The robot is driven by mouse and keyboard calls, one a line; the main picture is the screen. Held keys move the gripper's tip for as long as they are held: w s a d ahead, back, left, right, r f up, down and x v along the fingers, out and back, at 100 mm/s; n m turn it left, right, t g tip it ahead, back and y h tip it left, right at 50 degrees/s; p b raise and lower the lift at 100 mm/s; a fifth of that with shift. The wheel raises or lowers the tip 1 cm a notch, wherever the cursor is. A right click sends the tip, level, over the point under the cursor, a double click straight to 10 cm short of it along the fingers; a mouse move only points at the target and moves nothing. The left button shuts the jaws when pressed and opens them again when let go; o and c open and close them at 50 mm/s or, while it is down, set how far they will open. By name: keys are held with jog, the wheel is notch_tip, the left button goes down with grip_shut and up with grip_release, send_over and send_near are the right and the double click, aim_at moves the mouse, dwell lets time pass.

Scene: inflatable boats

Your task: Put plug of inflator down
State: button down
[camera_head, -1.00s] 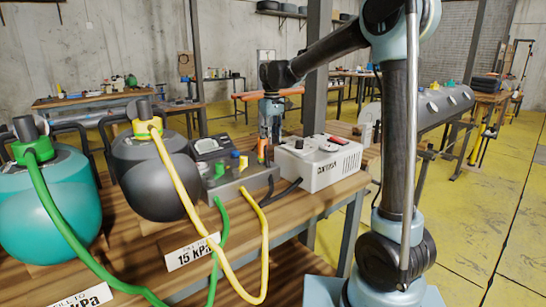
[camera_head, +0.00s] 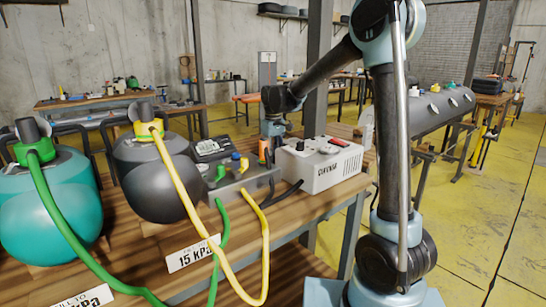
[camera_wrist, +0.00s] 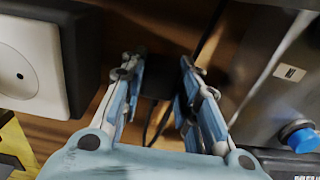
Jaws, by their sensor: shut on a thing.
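My gripper (camera_wrist: 162,78) is shut on the dark plug of the inflator (camera_wrist: 155,84), which shows only in part between the fingers in the wrist view. Thin dark cable runs near the fingers. In the head view my gripper (camera_head: 273,130) is low, between the grey inflator (camera_head: 243,186) and the white power box (camera_head: 322,172); its fingertips and the plug are hidden there. In the wrist view the power box's round socket (camera_wrist: 20,75) is left of the fingers, apart from them. The inflator with its blue knob (camera_wrist: 300,136) is on the right.
A teal tank (camera_head: 50,215) and a dark grey tank (camera_head: 155,180) stand left on the wooden table (camera_head: 125,240). Green (camera_head: 60,225) and yellow (camera_head: 180,190) hoses run from them. A 15 kPa sign (camera_head: 192,254) stands in front. Floor on the right is open.

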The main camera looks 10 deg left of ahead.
jog(key=shift+f, duration=0.55)
jog(key=c, duration=1.2)
grip_release()
notch_tip(320, 180, up, 13)
jog(key=shift+r, duration=0.1)
jog(key=shift+d, duration=0.1)
